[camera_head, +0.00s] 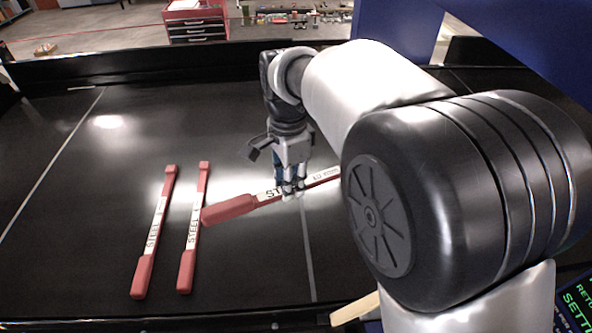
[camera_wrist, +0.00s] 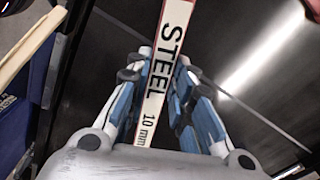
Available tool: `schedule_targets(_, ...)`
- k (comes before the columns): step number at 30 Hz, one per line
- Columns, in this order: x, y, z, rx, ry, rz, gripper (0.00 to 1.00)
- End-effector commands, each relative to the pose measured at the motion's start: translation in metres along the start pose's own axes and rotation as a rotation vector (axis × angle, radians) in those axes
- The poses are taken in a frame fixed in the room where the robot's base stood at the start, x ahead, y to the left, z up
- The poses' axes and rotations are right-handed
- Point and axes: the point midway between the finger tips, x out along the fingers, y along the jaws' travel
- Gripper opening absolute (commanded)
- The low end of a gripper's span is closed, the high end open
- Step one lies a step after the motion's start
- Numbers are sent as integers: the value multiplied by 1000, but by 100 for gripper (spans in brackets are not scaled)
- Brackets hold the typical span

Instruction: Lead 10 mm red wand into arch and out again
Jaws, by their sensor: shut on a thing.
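My gripper (camera_head: 290,187) is shut on a wand with a red end and a white label (camera_head: 230,209). The wrist view shows the blue-padded fingers (camera_wrist: 153,90) on both sides of its white strip (camera_wrist: 171,40), which reads "STEEL 10 mm". In the head view the wand lies across the picture, red end to the left. Its right end passes behind my arm. I cannot tell its height above the black belt (camera_head: 80,225). The arch (camera_head: 403,22) appears as blue panels at the top right, partly hidden by my arm.
Two more red wands lie on the belt at left, one outer (camera_head: 153,235) and one inner (camera_head: 194,230). A dark rail (camera_head: 150,65) runs along the far side. A pale wooden piece (camera_head: 355,308) and a screen (camera_head: 578,300) stand at front right. The belt's left side is bare.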

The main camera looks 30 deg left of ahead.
Motion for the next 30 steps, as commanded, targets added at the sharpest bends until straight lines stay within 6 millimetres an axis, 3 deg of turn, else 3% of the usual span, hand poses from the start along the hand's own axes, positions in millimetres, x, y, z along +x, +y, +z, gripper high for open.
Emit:
schedule_targets(8, 1, 9, -25, 4, 1, -1, 0)
schedule_targets(30, 0, 44, -123, 5, 1, -1, 0)
